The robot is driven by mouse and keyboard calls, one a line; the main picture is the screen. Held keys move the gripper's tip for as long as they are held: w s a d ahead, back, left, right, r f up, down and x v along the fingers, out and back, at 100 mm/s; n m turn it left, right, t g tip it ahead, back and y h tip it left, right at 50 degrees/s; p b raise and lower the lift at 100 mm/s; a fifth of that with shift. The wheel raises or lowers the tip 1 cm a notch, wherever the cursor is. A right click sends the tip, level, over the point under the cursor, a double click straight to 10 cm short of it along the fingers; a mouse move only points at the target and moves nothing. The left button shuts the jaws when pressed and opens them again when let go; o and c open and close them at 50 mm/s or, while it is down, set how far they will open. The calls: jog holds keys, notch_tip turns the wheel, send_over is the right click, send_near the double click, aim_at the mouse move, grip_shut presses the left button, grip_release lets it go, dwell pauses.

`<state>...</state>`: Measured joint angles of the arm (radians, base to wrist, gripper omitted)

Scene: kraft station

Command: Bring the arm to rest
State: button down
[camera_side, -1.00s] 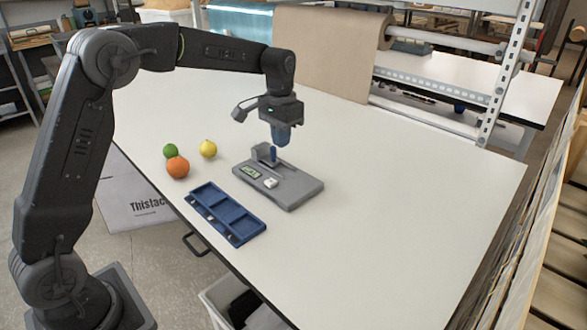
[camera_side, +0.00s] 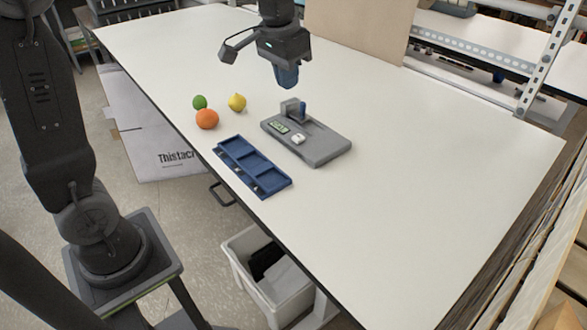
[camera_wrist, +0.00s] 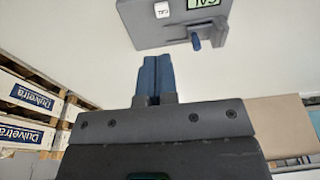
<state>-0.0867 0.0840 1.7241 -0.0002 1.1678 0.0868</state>
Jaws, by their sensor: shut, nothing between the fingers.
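My gripper (camera_side: 287,84) is above the white table (camera_side: 400,190), up and a little behind the grey fixture (camera_side: 325,150). In the wrist view its blue fingers (camera_wrist: 154,62) are together with nothing between them. The fixture lies on the table and carries an upright block with a blue peg (camera_side: 302,110), a small green-screened display (camera_side: 279,127) and a white button-like piece (camera_side: 298,139). The fixture also shows at the top of the wrist view (camera_wrist: 150,32). My gripper is apart from it.
A blue compartment tray (camera_side: 252,166) lies near the table's front edge. An orange (camera_side: 207,119), a green fruit (camera_side: 200,102) and a yellow lemon (camera_side: 237,102) stand left of the fixture. A white bin (camera_side: 270,285) stands below. The table's right side is clear.

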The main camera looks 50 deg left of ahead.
jog(key=s+d+f+t, duration=0.1)
jog(key=s, duration=0.9)
jog(key=s+d+f+t, duration=0.1)
jog(key=s+d+t, duration=0.1)
jog(key=s, duration=0.8)
jog(key=shift+d+f+t, duration=0.25)
jog(key=shift+f+t, duration=0.05)
jog(key=shift+f, duration=0.05)
